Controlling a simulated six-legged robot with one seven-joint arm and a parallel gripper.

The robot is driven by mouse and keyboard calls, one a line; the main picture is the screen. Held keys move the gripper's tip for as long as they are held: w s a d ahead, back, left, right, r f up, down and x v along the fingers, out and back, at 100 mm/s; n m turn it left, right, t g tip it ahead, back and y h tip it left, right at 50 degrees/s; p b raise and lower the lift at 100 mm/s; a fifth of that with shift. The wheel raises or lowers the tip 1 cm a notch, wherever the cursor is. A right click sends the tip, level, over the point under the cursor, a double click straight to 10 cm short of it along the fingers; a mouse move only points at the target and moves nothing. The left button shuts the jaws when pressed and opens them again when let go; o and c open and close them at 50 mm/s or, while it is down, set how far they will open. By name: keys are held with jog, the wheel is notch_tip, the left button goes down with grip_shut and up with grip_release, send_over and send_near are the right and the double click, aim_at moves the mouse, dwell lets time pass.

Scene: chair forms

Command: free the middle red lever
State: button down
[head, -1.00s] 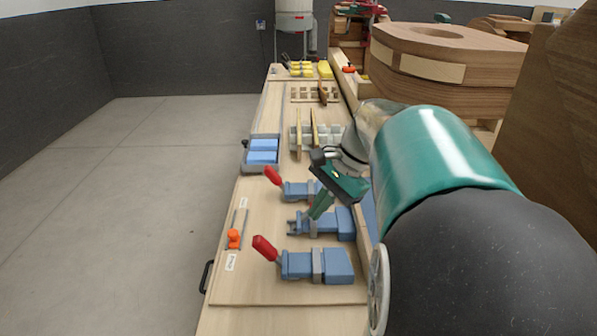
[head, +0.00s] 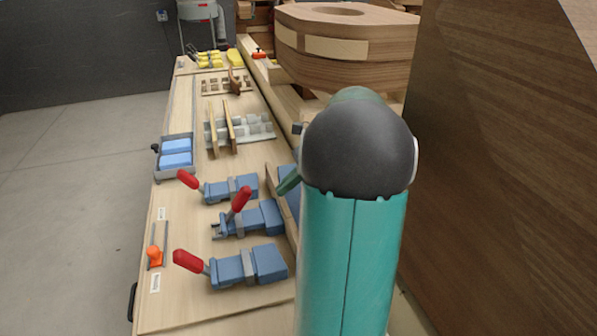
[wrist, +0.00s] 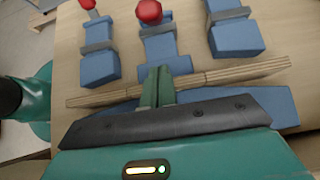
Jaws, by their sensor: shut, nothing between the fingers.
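The middle red lever (head: 238,199) stands steeply raised over the middle blue clamp (head: 262,217); its round red end (wrist: 149,11) also shows in the wrist view. The far lever (head: 188,179) and near lever (head: 187,260) lean out to the left from their blue clamps (head: 232,188) (head: 250,265). My gripper (wrist: 157,86) is shut and empty, at the wooden strip behind the middle clamp, apart from the lever. In the head view my arm hides most of it; only a green finger part (head: 289,183) shows.
A wooden strip (wrist: 220,77) runs behind the clamps. An orange-knobbed slide (head: 154,254) is at the bench's left edge. A tray of blue blocks (head: 175,158) and a slotted rack (head: 257,127) stand farther back. A large wooden form (head: 345,45) rises behind my arm.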

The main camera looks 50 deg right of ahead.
aim_at(235, 207)
jog(key=x, duration=0.3)
jog(key=shift+a, duration=0.1)
jog(key=shift+w+a+r, duration=0.6)
jog(key=shift+a+r, duration=0.3)
jog(key=shift+w+a+r, duration=0.2)
jog(key=shift+w, duration=0.1)
jog(key=shift+r, duration=0.1)
jog(key=shift+a+r, duration=0.1)
jog(key=shift+a, duration=0.05)
